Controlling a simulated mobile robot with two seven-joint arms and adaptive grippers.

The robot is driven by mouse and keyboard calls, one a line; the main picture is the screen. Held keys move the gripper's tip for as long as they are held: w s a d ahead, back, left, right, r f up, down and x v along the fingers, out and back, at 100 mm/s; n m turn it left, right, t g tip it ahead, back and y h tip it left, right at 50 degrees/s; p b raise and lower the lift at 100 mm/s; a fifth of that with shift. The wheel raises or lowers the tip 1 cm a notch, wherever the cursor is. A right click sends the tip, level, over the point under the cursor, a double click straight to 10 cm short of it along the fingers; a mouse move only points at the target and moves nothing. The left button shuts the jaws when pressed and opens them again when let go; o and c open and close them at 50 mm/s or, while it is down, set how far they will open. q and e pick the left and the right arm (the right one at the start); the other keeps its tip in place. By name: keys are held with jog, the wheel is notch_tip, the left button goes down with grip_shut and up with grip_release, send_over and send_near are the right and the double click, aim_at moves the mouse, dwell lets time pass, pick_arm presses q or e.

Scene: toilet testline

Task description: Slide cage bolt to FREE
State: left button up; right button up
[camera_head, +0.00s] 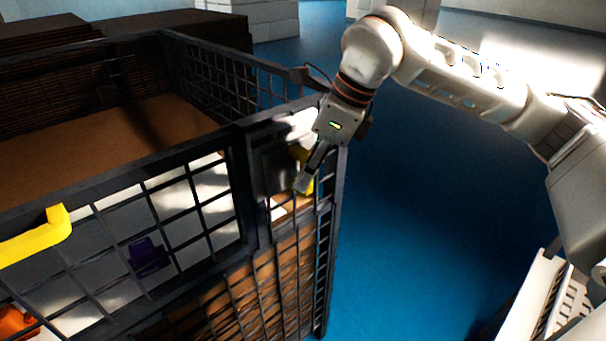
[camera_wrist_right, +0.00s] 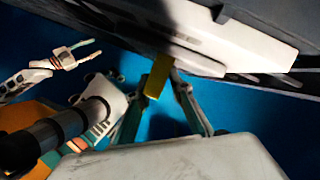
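The cage bolt shows as a yellow handle (camera_head: 307,186) beside a dark plate at the cage's near right corner post. It also shows in the right wrist view (camera_wrist_right: 157,77), sticking out below a white plate. My right gripper (camera_head: 305,180) reaches it from above and the right. In the right wrist view my right gripper's fingers (camera_wrist_right: 163,88) converge on both sides of the yellow handle and appear shut on it. The bolt's rod and any FREE marking are hidden or too small to read. My left gripper (camera_wrist_right: 90,48) is open and empty in the right wrist view.
The dark mesh cage (camera_head: 190,165) fills the left side, with a brown inner floor. A yellow bar (camera_head: 35,238) and a purple part (camera_head: 147,255) are on its near side. The blue floor (camera_head: 420,230) right of the cage is clear.

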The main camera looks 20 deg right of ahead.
jog(key=shift+d, duration=0.15)
jog(key=shift+s+r, duration=0.1)
jog(key=v, duration=1.1)
jog(key=shift+r, duration=0.35)
